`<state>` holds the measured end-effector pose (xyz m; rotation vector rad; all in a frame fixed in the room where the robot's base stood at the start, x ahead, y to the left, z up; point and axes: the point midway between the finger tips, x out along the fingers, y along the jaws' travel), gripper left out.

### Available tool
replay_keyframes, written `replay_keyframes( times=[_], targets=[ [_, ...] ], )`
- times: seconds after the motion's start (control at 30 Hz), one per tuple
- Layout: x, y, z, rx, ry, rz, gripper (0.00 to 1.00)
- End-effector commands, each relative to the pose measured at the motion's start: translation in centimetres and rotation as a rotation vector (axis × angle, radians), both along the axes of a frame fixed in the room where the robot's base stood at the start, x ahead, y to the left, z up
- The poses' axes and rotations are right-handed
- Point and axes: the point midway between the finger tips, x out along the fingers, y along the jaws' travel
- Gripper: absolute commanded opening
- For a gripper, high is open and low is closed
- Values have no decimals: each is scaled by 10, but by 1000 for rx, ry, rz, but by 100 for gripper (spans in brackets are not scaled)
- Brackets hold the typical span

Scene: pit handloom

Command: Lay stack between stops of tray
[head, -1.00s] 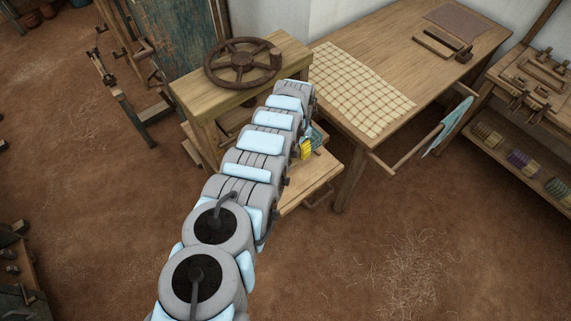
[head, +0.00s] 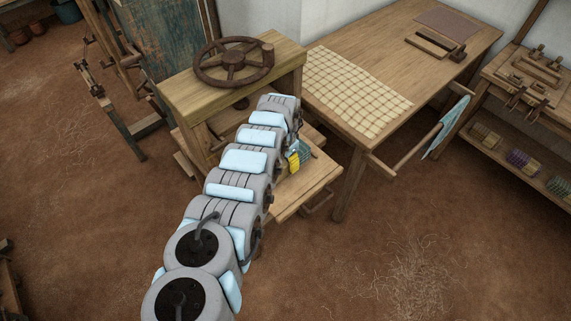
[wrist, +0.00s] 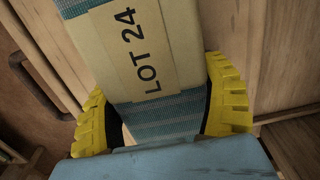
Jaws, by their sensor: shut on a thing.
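The stack (wrist: 165,125) is teal woven cloth with a tan paper band (wrist: 125,55) marked LOT 24. My gripper (wrist: 162,108) has one yellow finger pressed against each side of it. In the head view the stack (head: 306,153) shows as a small teal patch beside the yellow of my gripper (head: 294,161), above the low wooden platform of the press. Much of the stack is hidden by my arm there. I cannot identify the tray with stops for certain. A flat wooden piece with blocks (head: 540,66) lies on the right bench.
A wooden press with a dark handwheel (head: 233,62) stands behind my arm, its low platform (head: 300,188) in front. To its right, a long table (head: 345,50) carries checked cloth (head: 355,90) and a wooden frame (head: 432,46). A rail with blue cloth (head: 447,126) juts from the table.

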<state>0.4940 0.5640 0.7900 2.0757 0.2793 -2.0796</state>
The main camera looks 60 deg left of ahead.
Motion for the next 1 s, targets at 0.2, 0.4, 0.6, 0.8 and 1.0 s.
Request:
replay_keyframes(
  times=[0.2, 0.4, 0.6, 0.8, 1.0],
  targets=[
    [1, 0, 1, 1, -1, 0, 35],
    [1, 0, -1, 1, -1, -1, 90],
    [1, 0, -2, 1, -1, -1, 100],
    [0, 0, 4, 1, -1, 0, 100],
    [0, 2, 25, 2, -1, -1, 100]
  ],
)
